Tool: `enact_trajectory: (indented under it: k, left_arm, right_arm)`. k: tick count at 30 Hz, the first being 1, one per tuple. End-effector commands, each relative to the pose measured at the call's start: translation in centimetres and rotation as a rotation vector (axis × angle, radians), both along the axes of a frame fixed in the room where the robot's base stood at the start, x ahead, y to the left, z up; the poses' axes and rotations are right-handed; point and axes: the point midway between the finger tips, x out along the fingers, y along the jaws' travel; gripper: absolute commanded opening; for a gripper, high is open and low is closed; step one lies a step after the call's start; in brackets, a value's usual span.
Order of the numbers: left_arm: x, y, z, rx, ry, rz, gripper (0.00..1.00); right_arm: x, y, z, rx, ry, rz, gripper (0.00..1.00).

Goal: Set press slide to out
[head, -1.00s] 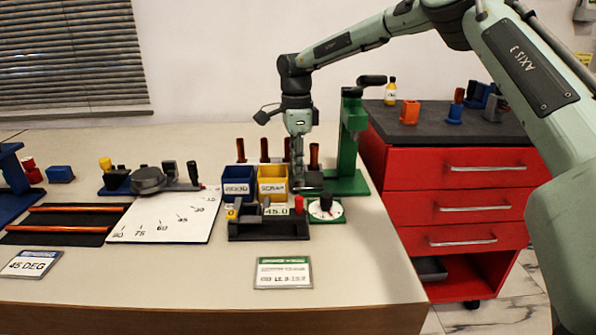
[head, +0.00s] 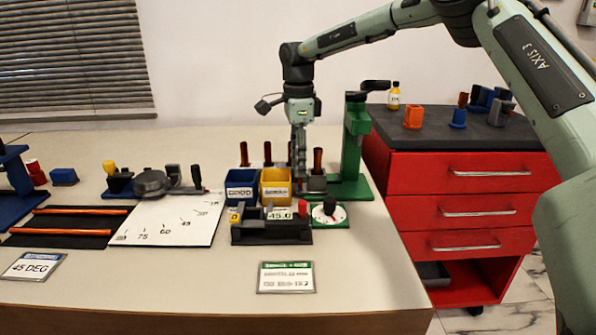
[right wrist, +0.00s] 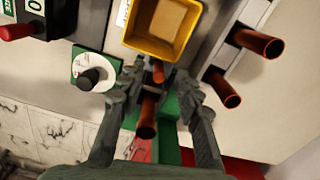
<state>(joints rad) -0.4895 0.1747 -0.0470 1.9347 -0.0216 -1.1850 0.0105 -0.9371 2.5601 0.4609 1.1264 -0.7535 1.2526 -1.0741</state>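The green press (head: 357,140) stands at the right end of the table with a black handle at its top. A grey block (head: 315,183) sits low at its left side; I take it as the slide, with a copper tube (head: 317,161) upright at it. My right gripper (head: 299,172) points down just left of this tube, behind the yellow bin. In the right wrist view its fingers (right wrist: 156,82) are apart, with a copper tube (right wrist: 147,115) showing between them. Whether they touch anything is unclear. The slide is mostly hidden by gripper and tube. My left gripper is out of view.
The yellow bin (head: 275,189) and blue bin (head: 240,190) stand close to the gripper, with copper tubes (head: 267,154) behind. A dial gauge (head: 329,214) and a black fixture (head: 272,232) are in front. A red drawer cabinet (head: 400,165) stands right. The front table is mostly clear.

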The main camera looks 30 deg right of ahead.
Motion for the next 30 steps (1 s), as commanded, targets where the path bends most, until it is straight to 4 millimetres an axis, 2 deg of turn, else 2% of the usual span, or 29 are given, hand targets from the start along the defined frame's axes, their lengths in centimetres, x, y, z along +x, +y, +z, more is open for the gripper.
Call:
enact_trajectory:
  k: [1,6,12,18,30]
  left_arm:
    - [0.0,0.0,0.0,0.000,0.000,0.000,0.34]
    - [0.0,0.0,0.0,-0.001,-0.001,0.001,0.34]
    - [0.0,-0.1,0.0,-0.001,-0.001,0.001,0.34]
    - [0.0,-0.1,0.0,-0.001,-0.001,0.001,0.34]
    - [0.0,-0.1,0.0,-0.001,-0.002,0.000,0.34]
  right_arm:
    - [0.1,0.0,1.3,0.001,-0.005,0.000,0.34]
    - [0.1,0.0,5.0,0.002,-0.005,0.000,0.34]
    - [0.1,0.0,8.0,0.000,-0.004,0.000,0.34]
    - [0.0,0.1,9.1,0.001,-0.003,0.000,0.34]
    - [0.0,0.1,9.1,0.001,-0.003,0.000,0.34]
